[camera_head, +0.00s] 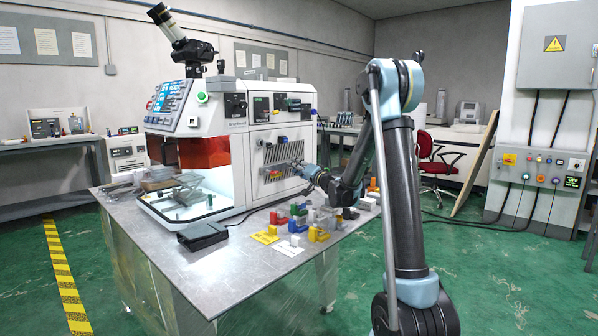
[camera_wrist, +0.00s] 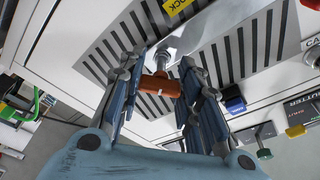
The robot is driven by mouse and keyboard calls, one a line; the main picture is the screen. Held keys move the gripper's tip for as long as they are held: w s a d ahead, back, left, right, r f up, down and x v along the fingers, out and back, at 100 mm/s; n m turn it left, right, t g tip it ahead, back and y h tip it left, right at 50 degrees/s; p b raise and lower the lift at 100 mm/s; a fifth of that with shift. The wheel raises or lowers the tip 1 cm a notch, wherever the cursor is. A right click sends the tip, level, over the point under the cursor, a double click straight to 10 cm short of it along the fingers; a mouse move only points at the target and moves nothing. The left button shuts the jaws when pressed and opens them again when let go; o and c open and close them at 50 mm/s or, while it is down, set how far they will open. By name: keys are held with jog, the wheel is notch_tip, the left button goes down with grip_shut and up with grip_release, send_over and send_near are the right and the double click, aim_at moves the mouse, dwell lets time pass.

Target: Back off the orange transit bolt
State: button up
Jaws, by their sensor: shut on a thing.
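The orange transit bolt (camera_wrist: 160,84) shows in the wrist view as a crossbar on a shiny metal shank, at a slotted vent panel (camera_wrist: 240,45) on the white machine. My gripper (camera_wrist: 162,66) has one finger on each side of the orange crossbar and is shut on it. In the head view my gripper (camera_head: 312,172) is at the side panel of the white machine (camera_head: 284,133). The bolt itself cannot be made out clearly there.
Blue (camera_wrist: 235,101) and yellow (camera_wrist: 296,131) parts sit along the panel. Several coloured blocks crowd the metal table (camera_head: 230,268) below my arm. A black box (camera_head: 202,236) lies near its front.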

jog(key=n+y, duration=0.1)
jog(key=n, duration=0.4)
jog(key=o, duration=1)
jog(key=shift+o, duration=0.2)
jog(key=shift+d+r+v, duration=0.1)
jog(key=shift+r+v, duration=0.05)
jog(key=shift+v, duration=0.8)
jog(key=shift+d+r+v, duration=0.1)
jog(key=shift+r+v, duration=0.1)
jog(key=shift+v, duration=0.75)
jog(key=shift+c, duration=0.2)
